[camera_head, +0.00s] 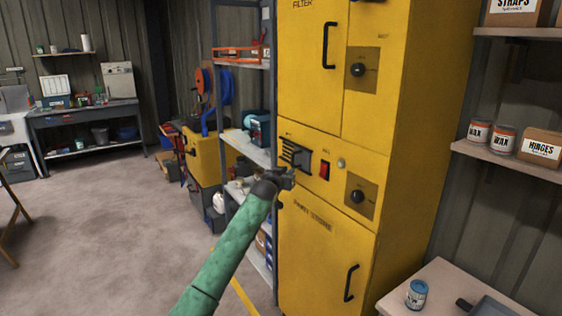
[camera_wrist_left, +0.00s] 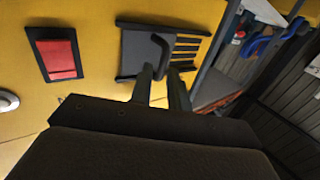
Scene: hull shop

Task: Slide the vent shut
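The vent (camera_head: 293,155) is a dark slatted panel on the yellow cabinet's front. In the left wrist view, its grey sliding plate (camera_wrist_left: 134,56) covers one part, and several slots (camera_wrist_left: 188,46) show uncovered beside it. A dark curved tab (camera_wrist_left: 160,48) stands out at the plate's edge by the slots. My left gripper (camera_head: 291,174) is just in front of and below the vent. In the left wrist view its two fingers (camera_wrist_left: 160,72) are a little apart, with the tab at their tips. I cannot tell whether they touch it. My right gripper is out of view.
The yellow cabinet (camera_head: 322,213) has a red switch (camera_head: 324,171), a round knob (camera_head: 357,196) and door handles near the vent. A grey shelf rack (camera_head: 246,152) stands close on the left. A small table (camera_head: 452,283) with a blue can is at lower right. Open floor lies left.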

